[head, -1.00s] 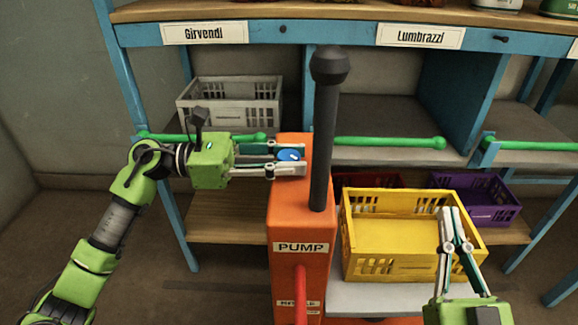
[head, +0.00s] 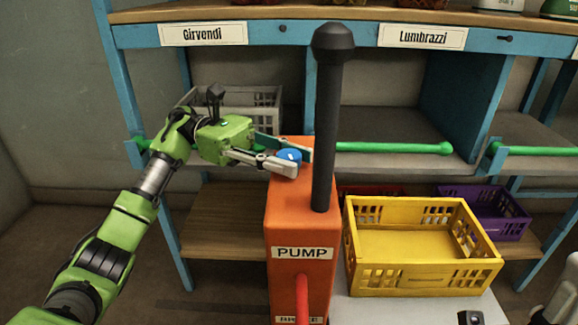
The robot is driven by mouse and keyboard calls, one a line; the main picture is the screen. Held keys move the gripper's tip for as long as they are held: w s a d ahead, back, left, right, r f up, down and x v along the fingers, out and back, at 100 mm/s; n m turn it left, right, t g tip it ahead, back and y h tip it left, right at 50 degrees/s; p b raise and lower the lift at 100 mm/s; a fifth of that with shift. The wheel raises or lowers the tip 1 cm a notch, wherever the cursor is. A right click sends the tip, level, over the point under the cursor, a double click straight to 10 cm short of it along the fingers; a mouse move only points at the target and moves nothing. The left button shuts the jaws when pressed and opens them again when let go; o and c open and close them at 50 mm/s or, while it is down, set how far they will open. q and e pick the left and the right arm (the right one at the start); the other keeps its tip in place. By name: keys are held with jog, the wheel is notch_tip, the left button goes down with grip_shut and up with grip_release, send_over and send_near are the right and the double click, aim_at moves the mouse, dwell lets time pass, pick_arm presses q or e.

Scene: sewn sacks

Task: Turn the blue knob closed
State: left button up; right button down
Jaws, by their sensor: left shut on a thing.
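The blue knob (head: 289,156) sits on top of the orange pump (head: 284,215), to the left of the black upright post (head: 327,120). My left gripper (head: 293,158) comes in from the left and is shut on the blue knob, with one finger on its near side and one on its far side. The gripper is turned at a slant, pointing to the lower right. A white mark shows on the knob's top. My right gripper is out of the picture; only a bit of that arm shows at the lower right edge.
A yellow crate (head: 420,283) stands on a pale surface right of the pump. A grey crate (head: 251,97) is on the shelf behind my left arm. A purple crate (head: 513,222) is behind the yellow one. Green rails (head: 395,148) run along the shelf.

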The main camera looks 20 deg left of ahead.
aim_at(289, 154)
pick_arm(q)
jog(key=shift+m+g+y+b, duration=0.95)
jog(key=shift+m+g, duration=0.55)
jog(key=shift+g, duration=1)
jog(key=o, duration=1.1)
jog(key=shift+r, duration=0.1)
notch_tip(289, 154, up, 10)
jog(key=shift+f, duration=0.1)
jog(key=shift+f, duration=0.1)
